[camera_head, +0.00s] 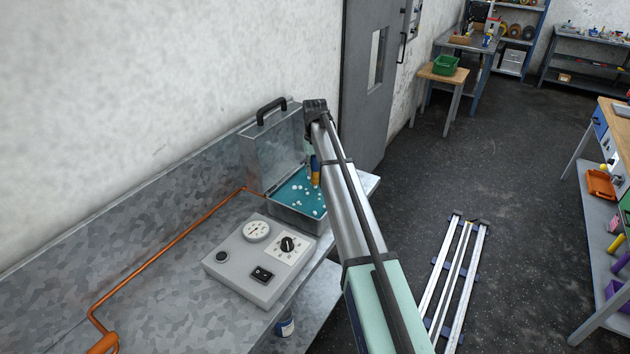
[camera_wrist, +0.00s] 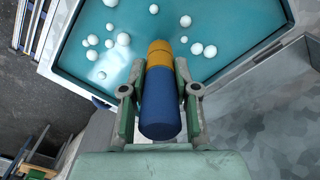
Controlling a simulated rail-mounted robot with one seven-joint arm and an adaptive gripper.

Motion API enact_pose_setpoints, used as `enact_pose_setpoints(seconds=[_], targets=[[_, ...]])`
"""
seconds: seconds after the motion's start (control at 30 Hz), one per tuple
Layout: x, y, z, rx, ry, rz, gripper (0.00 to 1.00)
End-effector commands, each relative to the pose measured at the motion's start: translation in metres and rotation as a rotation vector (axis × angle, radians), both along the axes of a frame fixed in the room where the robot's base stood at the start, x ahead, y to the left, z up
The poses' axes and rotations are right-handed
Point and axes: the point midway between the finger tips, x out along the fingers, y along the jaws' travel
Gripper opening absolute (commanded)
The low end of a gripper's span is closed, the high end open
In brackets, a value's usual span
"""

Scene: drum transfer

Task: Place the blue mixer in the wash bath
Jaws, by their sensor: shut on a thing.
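The blue mixer (camera_wrist: 160,112) is a blue cylinder with a yellow-orange end. My gripper (camera_wrist: 160,88) is shut on it, one finger on each side. In the wrist view its yellow end points to the wash bath (camera_wrist: 248,60), a grey metal basin with teal liquid and several white bubbles. In the head view the wash bath (camera_head: 299,217) has its lid raised at the back, and a small part of the mixer (camera_head: 315,170) shows over the liquid beside my arm. My gripper is mostly hidden there. I cannot tell whether the mixer touches the liquid.
A grey control box (camera_head: 262,262) with a gauge and knobs stands in front of the bath on the metal bench (camera_head: 150,270). A copper pipe (camera_head: 170,247) runs along the bench. The raised lid (camera_head: 272,145) stands close to my arm. A green bin (camera_head: 445,65) sits on a far stand.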

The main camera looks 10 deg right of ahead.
Motion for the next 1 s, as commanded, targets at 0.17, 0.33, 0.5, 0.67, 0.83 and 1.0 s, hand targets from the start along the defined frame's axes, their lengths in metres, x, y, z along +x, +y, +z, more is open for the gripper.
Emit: enact_pose_setpoints(seconds=[0.17, 0.33, 0.5, 0.67, 0.83, 1.0], targets=[[0.000, 0.000, -0.020, 0.000, -0.001, 0.000, 0.00], [0.000, 0.000, -0.028, 0.000, 0.000, 0.000, 0.00], [0.000, 0.000, -0.048, 0.000, 0.001, 0.000, 0.00], [0.000, 0.000, -0.065, 0.000, 0.000, 0.000, 0.00], [0.000, 0.000, -0.067, 0.000, -0.001, 0.000, 0.00], [0.000, 0.000, -0.069, 0.000, -0.001, 0.000, 0.00]])
